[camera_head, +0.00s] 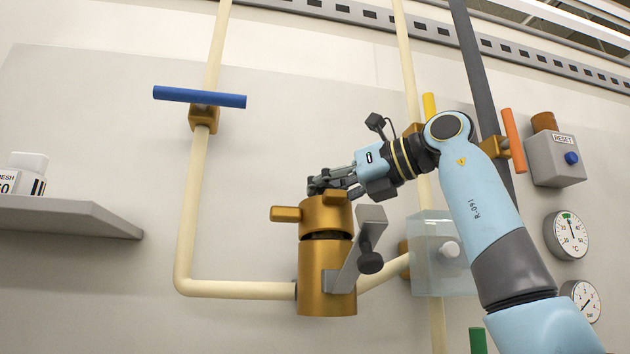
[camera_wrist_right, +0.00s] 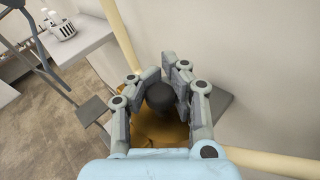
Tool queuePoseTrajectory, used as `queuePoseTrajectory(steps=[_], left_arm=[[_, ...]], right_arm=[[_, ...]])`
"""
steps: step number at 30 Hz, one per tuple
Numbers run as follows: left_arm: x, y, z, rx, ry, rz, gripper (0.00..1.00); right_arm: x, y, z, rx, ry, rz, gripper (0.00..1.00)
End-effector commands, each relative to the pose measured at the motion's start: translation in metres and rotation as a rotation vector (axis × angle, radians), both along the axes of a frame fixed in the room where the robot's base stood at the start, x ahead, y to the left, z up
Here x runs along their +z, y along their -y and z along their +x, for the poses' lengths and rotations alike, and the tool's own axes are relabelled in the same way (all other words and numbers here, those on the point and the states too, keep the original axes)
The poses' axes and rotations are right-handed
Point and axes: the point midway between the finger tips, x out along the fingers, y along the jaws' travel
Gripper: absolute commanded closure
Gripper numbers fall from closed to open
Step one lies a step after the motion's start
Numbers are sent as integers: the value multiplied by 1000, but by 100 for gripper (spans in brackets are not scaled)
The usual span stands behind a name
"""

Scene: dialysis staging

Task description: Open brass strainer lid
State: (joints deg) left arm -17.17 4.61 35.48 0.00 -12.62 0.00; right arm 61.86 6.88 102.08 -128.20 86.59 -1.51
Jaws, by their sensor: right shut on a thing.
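The brass strainer (camera_head: 326,282) stands upright on the pipe run in the head view. Its brass lid (camera_head: 326,217) sits on top, with a dark ring between lid and body and a stubby brass handle (camera_head: 285,214) sticking out left. My right gripper (camera_head: 332,180) is at the top of the lid. In the wrist view its fingers (camera_wrist_right: 160,88) are closed around a dark round knob (camera_wrist_right: 159,97) above the brass. The knob is hidden by the fingers in the head view. My left gripper is out of view.
A grey bracket (camera_head: 349,262) with a black knob (camera_head: 370,263) stands at the strainer's front right. A blue-handled valve (camera_head: 200,97) is upper left. A clear box (camera_head: 430,280), a reset box (camera_head: 555,160) and gauges (camera_head: 572,234) are right. A shelf (camera_head: 70,217) juts out left.

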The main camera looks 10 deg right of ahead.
Motion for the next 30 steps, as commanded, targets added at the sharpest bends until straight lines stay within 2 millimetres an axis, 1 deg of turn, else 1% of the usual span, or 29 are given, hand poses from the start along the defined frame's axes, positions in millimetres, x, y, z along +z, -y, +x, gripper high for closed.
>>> queuePoseTrajectory(steps=[1,3,15,21,30], left_arm=[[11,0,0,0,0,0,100],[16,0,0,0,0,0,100],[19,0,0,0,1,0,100],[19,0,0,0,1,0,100],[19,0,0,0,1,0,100]], right_arm=[[14,2,3,-7,-18,0,100],[17,2,8,-8,-71,2,100],[17,3,32,-12,-317,3,100],[17,3,38,-12,-373,2,100],[18,3,39,-12,-387,3,100]])
